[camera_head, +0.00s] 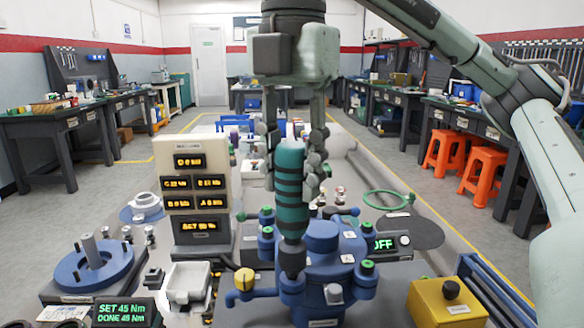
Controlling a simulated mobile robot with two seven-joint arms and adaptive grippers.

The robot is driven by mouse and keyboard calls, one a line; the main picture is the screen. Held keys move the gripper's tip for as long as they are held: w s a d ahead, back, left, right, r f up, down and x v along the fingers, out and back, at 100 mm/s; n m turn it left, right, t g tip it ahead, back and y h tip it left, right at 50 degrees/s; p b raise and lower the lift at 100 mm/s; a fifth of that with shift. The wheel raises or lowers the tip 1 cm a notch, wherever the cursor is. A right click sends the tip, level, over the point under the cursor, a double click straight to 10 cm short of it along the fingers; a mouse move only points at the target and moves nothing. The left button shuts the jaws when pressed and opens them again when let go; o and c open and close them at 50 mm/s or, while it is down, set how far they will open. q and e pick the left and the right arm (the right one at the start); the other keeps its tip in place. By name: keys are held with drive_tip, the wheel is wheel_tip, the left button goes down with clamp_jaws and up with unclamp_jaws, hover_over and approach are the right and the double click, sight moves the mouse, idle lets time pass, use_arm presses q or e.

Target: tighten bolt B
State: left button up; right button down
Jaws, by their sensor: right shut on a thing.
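My right gripper (293,166) comes down from the top centre and is shut on an upright teal-and-black tool (289,190). The tool's dark lower end (292,258) is over the front left of the blue housing (323,262). Several bolt positions with green tops surround the housing, such as the left one (266,233) and the front right one (367,266). I cannot read which is bolt B, and whatever is under the tool tip is hidden. A small display (126,312) reads SET 45 Nm, DONE 45 Nm. My left gripper is not in view.
A readout panel (194,205) stands left of the housing. A blue flange with a post (94,268) and a white tray (188,283) are at left. An OFF display (385,244), a green ring (385,200) and a yellow button box (446,303) are at right.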

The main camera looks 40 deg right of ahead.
drive_tip(key=shift+f+b, duration=0.5)
drive_tip(key=shift+f, duration=0.1)
idle(0.3)
drive_tip(key=shift+f, duration=0.2)
idle(1.1)
